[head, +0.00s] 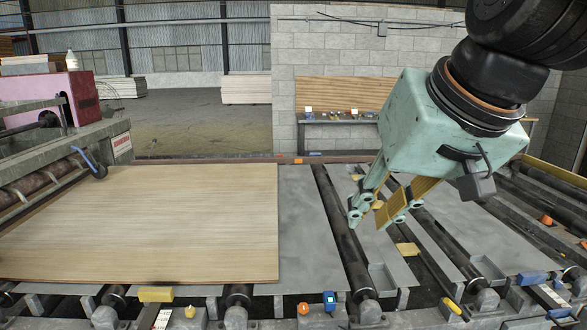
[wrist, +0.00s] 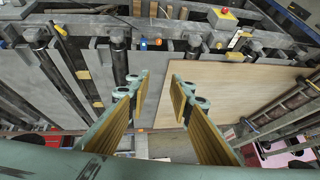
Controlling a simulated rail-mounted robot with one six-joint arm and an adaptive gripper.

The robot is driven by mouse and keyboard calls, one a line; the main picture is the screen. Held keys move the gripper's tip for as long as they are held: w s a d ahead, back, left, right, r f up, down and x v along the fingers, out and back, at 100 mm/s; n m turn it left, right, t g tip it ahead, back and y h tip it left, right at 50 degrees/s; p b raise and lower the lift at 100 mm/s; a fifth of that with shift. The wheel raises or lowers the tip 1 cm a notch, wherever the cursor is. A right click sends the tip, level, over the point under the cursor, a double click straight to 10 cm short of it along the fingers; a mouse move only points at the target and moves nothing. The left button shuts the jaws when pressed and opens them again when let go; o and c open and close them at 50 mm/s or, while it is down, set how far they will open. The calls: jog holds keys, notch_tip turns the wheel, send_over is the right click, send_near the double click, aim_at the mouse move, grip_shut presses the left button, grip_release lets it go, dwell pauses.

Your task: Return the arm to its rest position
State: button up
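My gripper (head: 378,212), with a pale green body and yellow-lined fingers, hangs tilted at the right of the head view, above the roller table. In the wrist view, its two fingers (wrist: 160,80) stand apart with nothing between them, so it is open and empty. A wood veneer sheet (head: 150,225) lies flat on the left part of the table, left of my gripper and apart from it. The sheet also shows in the wrist view (wrist: 220,88), partly hidden behind a finger.
Rollers (head: 342,232) and grey plates (head: 300,205) make up the table. A pink machine (head: 83,98) stands at the left. A block wall (head: 330,55) with a shelf of small items (head: 340,117) is behind. A board stack (head: 246,90) lies on the open floor at the back.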

jog(key=s+d+f+g+h, duration=0.1)
jog(key=s+d+f, duration=0.3)
jog(key=s, duration=0.5)
jog(key=s+d+f+g+h, duration=0.1)
jog(key=s+d+f, duration=0.3)
jog(key=s, duration=0.6)
